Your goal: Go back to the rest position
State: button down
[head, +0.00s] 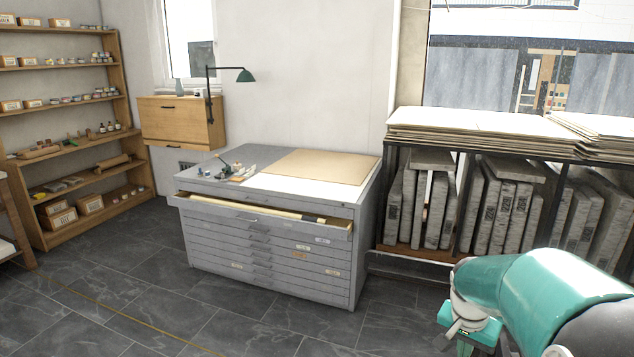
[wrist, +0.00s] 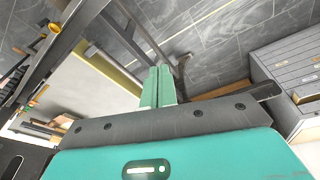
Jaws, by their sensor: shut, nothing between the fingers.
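My gripper (wrist: 159,72) shows in the wrist view with its two green fingers side by side, touching, with nothing between them. It points toward the dark tiled floor and stands clear of the things around it. In the head view my teal arm is at the lower right, in front of the stone rack, and the fingertips cannot be made out there.
A grey flat-file cabinet (head: 270,262) stands mid-room with its top drawer (head: 262,213) pulled out. A rack of stone slabs (head: 497,215) is at right, wooden shelves (head: 75,141) at left. Tiled floor (head: 130,290) is open in front. Dark metal bars (wrist: 92,25) show in the wrist view.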

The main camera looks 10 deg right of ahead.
jog(key=s+a+r+n+t, duration=0.1)
jog(key=s+a+r+n, duration=0.2)
jog(key=a, duration=0.5)
jog(key=s+a+r+n+t+y, duration=0.1)
jog(key=s+a+r+n, duration=0.3)
jog(key=a, duration=0.4)
jog(key=s+a+r+n+t+y, duration=0.1)
jog(key=s+a+r+n+t, duration=0.1)
jog(key=s+a, duration=0.3)
jog(key=a+r+n, duration=0.1)
jog(key=a, duration=0.2)
jog(key=shift+r+t, duration=0.3)
jog(key=shift+r, duration=0.1)
jog(key=shift+s+d, duration=0.1)
jog(key=shift+s, duration=0.1)
